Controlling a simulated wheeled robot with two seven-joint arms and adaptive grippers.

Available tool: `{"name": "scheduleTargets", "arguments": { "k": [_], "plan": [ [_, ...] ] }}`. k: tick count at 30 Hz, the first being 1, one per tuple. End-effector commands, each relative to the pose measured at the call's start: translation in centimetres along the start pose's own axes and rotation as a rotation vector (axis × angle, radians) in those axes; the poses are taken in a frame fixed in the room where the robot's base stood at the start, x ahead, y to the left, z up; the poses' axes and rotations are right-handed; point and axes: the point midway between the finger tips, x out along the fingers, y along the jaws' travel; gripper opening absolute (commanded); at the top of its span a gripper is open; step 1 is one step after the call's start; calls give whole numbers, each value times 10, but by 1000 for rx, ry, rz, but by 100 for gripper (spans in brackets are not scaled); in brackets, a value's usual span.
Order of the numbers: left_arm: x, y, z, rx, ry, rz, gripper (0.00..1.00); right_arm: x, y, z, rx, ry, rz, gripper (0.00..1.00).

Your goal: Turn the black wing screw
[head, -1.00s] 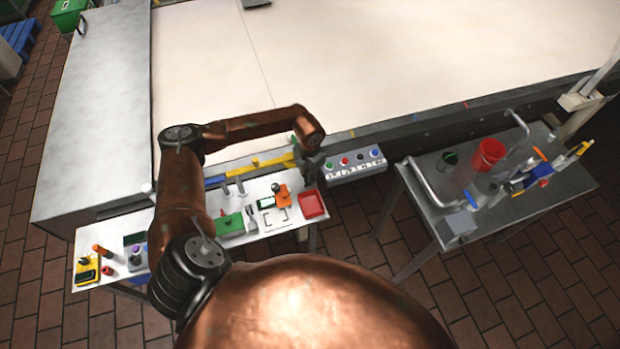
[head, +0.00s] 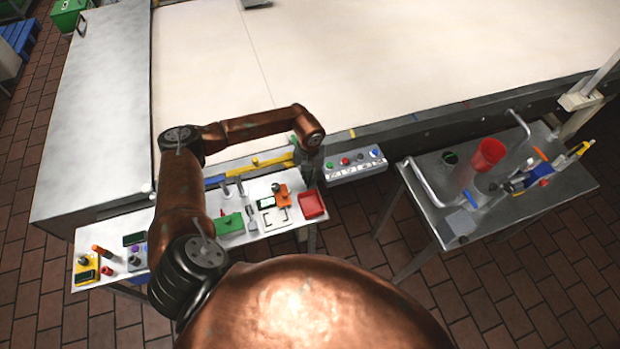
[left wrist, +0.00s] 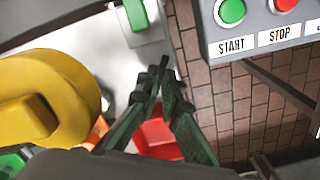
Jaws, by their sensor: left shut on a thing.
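My left gripper (head: 310,178) hangs at the far right end of the white table, beside the yellow part on the machine's edge. In the left wrist view its dark green fingers (left wrist: 163,78) are close together, closed on a small dark piece at their tips. This piece appears to be the black wing screw, but the fingers hide most of it and its wings cannot be made out. A large yellow round part (left wrist: 45,100) is left of the fingers. My right gripper is not in view.
The white table (head: 180,235) carries a red tray (head: 311,205), a green block (head: 230,223) and small tools. A grey START/STOP button box (head: 353,165) is close to the right of the gripper. A metal table with a red bucket (head: 488,155) stands farther right.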

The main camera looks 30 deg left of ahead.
Motion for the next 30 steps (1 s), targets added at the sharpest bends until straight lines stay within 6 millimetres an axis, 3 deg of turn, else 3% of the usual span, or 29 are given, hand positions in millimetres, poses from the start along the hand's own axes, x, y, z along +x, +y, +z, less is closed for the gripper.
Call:
{"name": "scheduleTargets", "arguments": {
  "k": [13, 14, 21, 30],
  "plan": [
    [0, 0, 0, -13, -1, 1, 0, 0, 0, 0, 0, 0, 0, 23],
    [0, 0, 0, -13, -1, 1, 7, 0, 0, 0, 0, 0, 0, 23],
    [0, 0, 0, -12, 0, 1, 23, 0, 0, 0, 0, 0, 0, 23],
    [-2, 0, 0, -12, 0, 0, 23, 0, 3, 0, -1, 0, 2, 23]
  ]
}}
